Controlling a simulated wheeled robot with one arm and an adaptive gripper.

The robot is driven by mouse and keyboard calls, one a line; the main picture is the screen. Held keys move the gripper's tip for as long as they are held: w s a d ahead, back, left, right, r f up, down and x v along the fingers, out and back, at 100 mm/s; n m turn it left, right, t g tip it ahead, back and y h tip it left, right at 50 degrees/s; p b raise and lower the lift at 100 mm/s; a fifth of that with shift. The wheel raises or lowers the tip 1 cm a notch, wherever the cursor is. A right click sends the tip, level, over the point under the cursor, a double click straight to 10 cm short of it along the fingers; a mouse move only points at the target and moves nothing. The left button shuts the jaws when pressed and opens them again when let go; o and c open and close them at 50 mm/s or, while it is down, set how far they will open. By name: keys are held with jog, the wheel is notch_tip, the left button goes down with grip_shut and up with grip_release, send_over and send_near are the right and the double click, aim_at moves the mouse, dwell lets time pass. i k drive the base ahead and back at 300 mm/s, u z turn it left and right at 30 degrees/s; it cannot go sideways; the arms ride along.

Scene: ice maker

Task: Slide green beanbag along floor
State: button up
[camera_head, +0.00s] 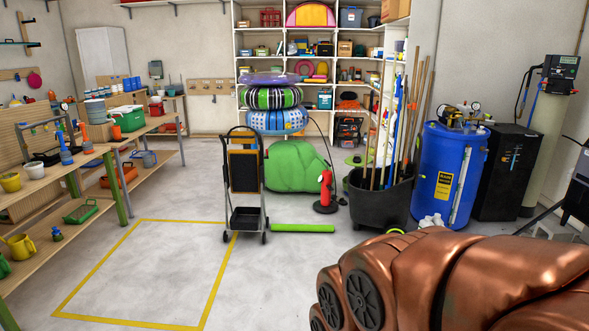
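The green beanbag (296,168) sits on the concrete floor at the back middle, in front of the shelves. It is a bulky, rounded green shape, and its left part is hidden behind a black cart. A stack of inflatable rings (272,97) shows directly above its upper left; I cannot tell whether the rings rest on it. A copper-coloured jointed part (450,280), which looks like my own arm, fills the lower right. My gripper is not visible.
The black cart (244,185) and a red-topped post (326,190) stand before the beanbag. A green strip (303,228) lies on the floor. A bin of poles (380,205) and a blue barrel (447,175) stand to the right. The yellow-outlined floor area (150,270) is clear.

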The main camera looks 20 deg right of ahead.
aim_at(292, 167)
jog(key=u, duration=0.2)
jog(key=i, duration=1.8)
jog(key=u, duration=0.2)
jog(key=i, duration=4.3)
jog(key=z, duration=0.5)
jog(key=i, duration=1.9)
jog(key=z, duration=1.5)
jog(key=i, duration=1.85)
jog(key=z, duration=0.9)
jog(key=i, duration=0.3)
jog(key=z, duration=0.05)
